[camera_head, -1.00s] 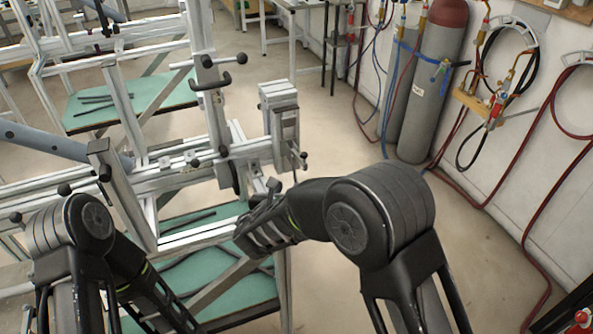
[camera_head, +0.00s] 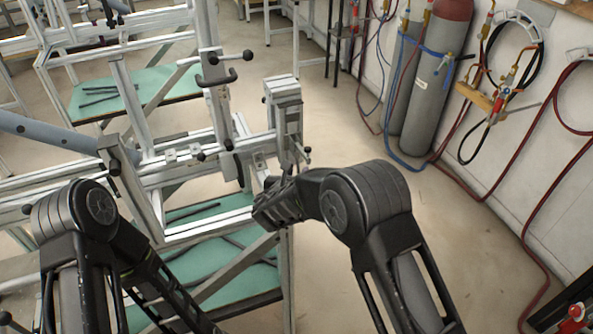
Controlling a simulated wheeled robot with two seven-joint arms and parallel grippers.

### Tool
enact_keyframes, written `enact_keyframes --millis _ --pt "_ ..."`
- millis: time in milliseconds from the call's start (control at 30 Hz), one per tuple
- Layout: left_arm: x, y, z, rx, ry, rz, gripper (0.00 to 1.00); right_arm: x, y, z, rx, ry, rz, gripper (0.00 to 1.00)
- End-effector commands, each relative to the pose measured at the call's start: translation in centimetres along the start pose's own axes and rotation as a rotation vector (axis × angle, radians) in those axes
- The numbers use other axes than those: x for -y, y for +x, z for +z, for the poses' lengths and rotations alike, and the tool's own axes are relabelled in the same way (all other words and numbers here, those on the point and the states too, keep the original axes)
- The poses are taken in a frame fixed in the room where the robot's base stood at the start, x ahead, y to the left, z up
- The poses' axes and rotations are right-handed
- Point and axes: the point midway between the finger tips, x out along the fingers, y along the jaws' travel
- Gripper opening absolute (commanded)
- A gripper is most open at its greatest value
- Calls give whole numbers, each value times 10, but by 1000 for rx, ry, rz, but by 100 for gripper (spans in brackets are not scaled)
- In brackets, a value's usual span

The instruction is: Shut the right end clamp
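The right end clamp (camera_head: 283,100) is a grey metal block standing upright at the right end of the jig's horizontal rail. A small lever with a dark knob (camera_head: 307,150) hangs on its right side, beside the block. My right gripper (camera_head: 268,183) is just below the clamp and lever, at the end of my bent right arm. It looks apart from the lever, but its fingers are small and partly hidden by the wrist. I cannot tell if they are open. My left arm runs out of the bottom edge, so its gripper is out of view.
The jig's upright post (camera_head: 215,100) with black knobbed handles stands left of the clamp. A blue-grey tube (camera_head: 50,135) lies across the jig at left. Green shelves (camera_head: 215,275) sit below. The floor right of the clamp is clear up to the gas cylinders (camera_head: 425,95) and hoses.

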Motion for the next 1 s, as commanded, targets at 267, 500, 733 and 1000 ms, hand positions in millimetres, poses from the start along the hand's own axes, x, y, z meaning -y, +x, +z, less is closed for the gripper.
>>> enact_keyframes --millis 267,500,733,1000 --pt "0 0 0 0 0 0 32 0 0 0 0 0 0 28" --pt "0 0 0 0 0 0 32 0 0 0 0 0 0 9" --pt "0 0 0 0 0 0 32 0 0 0 0 0 0 0" --pt "0 0 0 0 0 0 32 0 0 0 0 0 0 0"
